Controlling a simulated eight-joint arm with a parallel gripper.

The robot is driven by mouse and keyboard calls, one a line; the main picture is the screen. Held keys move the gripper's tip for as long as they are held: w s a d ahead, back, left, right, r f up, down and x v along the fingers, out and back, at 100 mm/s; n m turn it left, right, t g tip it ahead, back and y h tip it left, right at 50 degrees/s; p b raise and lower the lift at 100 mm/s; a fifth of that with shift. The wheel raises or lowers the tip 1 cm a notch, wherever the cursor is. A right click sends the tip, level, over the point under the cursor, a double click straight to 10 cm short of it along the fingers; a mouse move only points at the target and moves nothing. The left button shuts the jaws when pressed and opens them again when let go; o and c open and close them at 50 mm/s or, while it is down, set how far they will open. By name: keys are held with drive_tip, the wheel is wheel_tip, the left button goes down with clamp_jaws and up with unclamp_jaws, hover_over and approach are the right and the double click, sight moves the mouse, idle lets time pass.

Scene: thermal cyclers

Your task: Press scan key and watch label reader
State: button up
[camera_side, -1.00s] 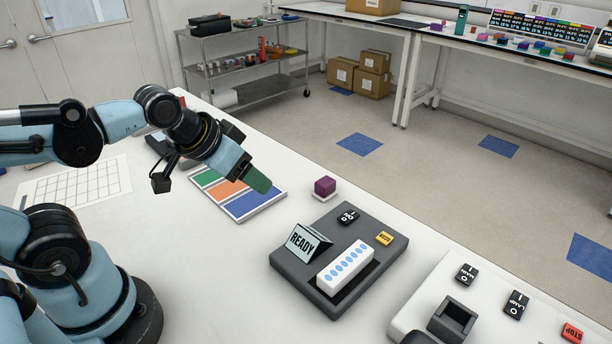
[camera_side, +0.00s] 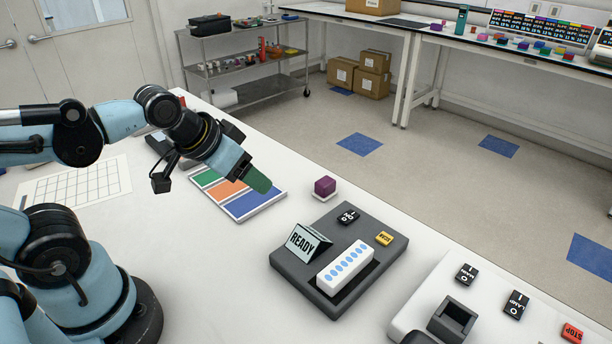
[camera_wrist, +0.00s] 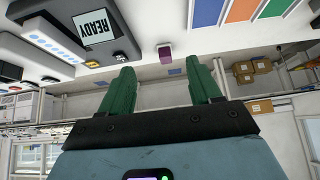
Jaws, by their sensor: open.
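The label reader is a dark grey base (camera_side: 290,270) on the white table. Its tilted display (camera_side: 308,243) reads "READY"; the display also shows upside down in the wrist view (camera_wrist: 92,27). A yellow scan key (camera_side: 384,238) sits at the base's right corner, with a black rocker switch (camera_side: 348,216) to its left. A white strip with blue ovals (camera_side: 345,268) lies in the base. My gripper (camera_side: 262,184) hangs above the coloured card, left of the reader and apart from it. In the wrist view its green fingers (camera_wrist: 162,82) are spread with nothing between them.
A purple cube (camera_side: 325,186) stands behind the reader. A card with green, orange and blue panels (camera_side: 262,204) lies beneath my gripper. A white unit with switches (camera_side: 430,290) and a red stop key (camera_side: 572,333) is at the right. The table's front middle is clear.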

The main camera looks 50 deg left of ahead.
drive_tip(key=shift+c, duration=0.3)
clamp_jaws()
idle(1.4)
